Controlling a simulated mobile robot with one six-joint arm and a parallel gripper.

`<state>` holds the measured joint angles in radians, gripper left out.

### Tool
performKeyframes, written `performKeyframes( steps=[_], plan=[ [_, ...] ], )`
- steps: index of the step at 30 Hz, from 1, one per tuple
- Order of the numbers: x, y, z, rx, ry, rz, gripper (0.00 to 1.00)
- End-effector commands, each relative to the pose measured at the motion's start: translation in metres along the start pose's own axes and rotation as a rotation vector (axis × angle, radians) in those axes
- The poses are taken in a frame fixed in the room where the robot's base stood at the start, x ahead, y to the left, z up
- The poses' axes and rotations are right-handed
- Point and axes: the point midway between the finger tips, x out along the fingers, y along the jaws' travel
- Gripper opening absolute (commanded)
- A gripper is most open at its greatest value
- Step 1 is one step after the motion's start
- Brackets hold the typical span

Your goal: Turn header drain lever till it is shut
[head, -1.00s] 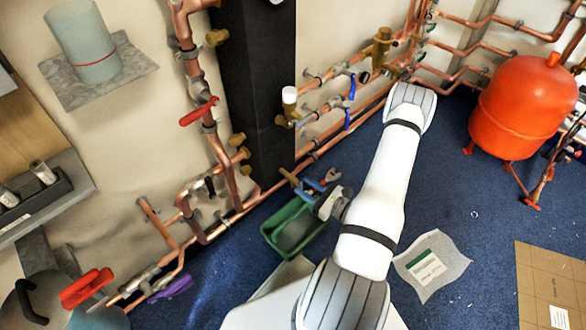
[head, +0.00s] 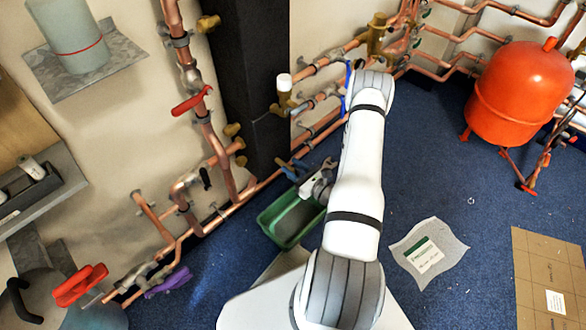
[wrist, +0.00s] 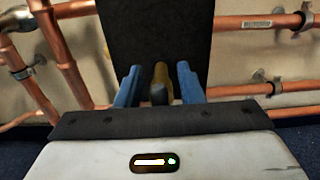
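No label marks the header drain lever, and I cannot tell which lever it is. My gripper (head: 306,172) is low near the foot of the black column, above a green tray. In the wrist view my gripper (wrist: 159,82) has its two blue fingers apart. A brass fitting (wrist: 161,72) shows between and beyond them, with a dark grey stub (wrist: 158,94) in front. I cannot tell whether either touches a finger. Levers in the head view are a red lever (head: 192,101) on the upright pipe, a purple lever (head: 168,283) low at left and a blue lever (head: 348,86) beside my arm.
The black column (head: 254,90) stands behind my gripper. The green tray (head: 272,236) lies on the floor below it. Copper pipes (head: 222,217) run along the wall. A red tank (head: 522,95) stands at right.

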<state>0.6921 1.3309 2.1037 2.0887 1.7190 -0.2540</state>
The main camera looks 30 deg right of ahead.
Motion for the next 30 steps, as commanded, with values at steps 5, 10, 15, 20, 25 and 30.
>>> performKeyframes(
  steps=[5,10,15,20,25,30],
  plan=[
    [0.0010,0.0003,0.0003,0.000,0.000,0.001,0.34],
    [0.0011,0.0006,0.0002,0.000,0.000,0.002,0.26],
    [0.0011,0.0009,0.0002,0.000,0.000,0.002,0.12],
    [0.0012,0.0011,0.0001,0.000,0.000,0.003,0.00],
    [0.0013,0.0011,0.0001,0.001,0.000,0.003,0.00],
    [0.0013,0.0007,0.0002,0.017,0.000,0.003,0.00]
  ],
)
